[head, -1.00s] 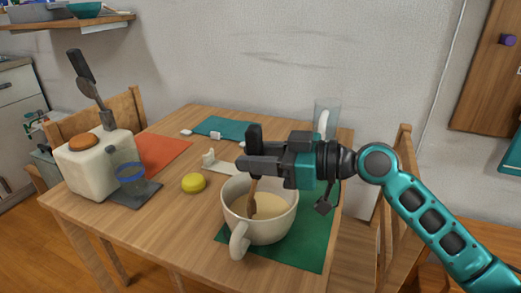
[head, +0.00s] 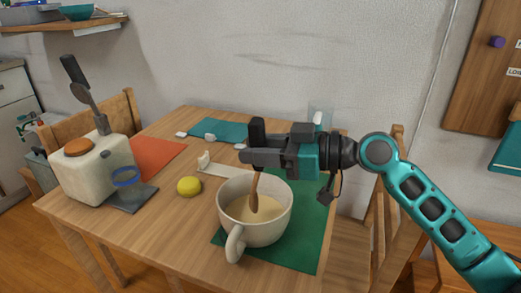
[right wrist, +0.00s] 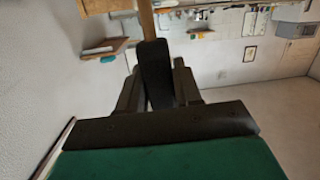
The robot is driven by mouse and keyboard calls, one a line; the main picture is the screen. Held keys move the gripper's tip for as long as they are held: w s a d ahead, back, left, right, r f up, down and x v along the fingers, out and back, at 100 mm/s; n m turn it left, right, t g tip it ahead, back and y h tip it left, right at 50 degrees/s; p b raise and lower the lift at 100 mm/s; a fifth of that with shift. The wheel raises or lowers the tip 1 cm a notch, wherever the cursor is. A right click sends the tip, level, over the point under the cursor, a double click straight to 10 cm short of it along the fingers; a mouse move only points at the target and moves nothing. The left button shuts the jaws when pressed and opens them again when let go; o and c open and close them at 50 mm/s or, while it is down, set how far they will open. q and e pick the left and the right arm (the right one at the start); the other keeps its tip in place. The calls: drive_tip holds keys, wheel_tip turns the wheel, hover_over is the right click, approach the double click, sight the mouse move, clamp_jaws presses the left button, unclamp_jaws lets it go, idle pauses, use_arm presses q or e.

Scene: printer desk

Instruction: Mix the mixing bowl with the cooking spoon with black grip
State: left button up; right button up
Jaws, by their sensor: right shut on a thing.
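The mixing bowl (head: 268,232) is a white, cup-like bowl with a handle at its front left, holding a cream-coloured mixture, on the green mat at the table's front right. My right gripper (head: 254,158) is above the bowl, shut on the cooking spoon's black grip (head: 257,130). The spoon's wooden shaft (head: 254,190) hangs down inside the bowl, its lower end at the mixture; the tip is hard to make out. The right wrist view shows the black grip (right wrist: 155,72) between the fingers. My left gripper is out of view.
A yellow lemon-like object (head: 189,186) lies left of the bowl. A white container with an orange lid (head: 92,170) and a blue-rimmed glass (head: 125,178) stand further left. Green (head: 316,245), orange and teal mats lie on the table. A chair stands behind my right arm.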

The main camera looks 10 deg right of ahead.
sight(253, 120)
drive_tip(key=shift+a+r+p, duration=0.2)
drive_tip(key=shift+r+p, duration=0.65)
drive_tip(key=shift+r, duration=0.3)
drive_tip(key=shift+a+r+p, duration=0.15)
drive_tip(key=shift+r+p, duration=0.75)
drive_tip(key=shift+r, duration=0.3)
drive_tip(key=shift+a+r+p, duration=0.2)
drive_tip(key=shift+r+p, duration=0.65)
drive_tip(key=shift+r, duration=0.3)
drive_tip(key=shift+r+p, duration=1.45)
drive_tip(key=shift+r, duration=0.55)
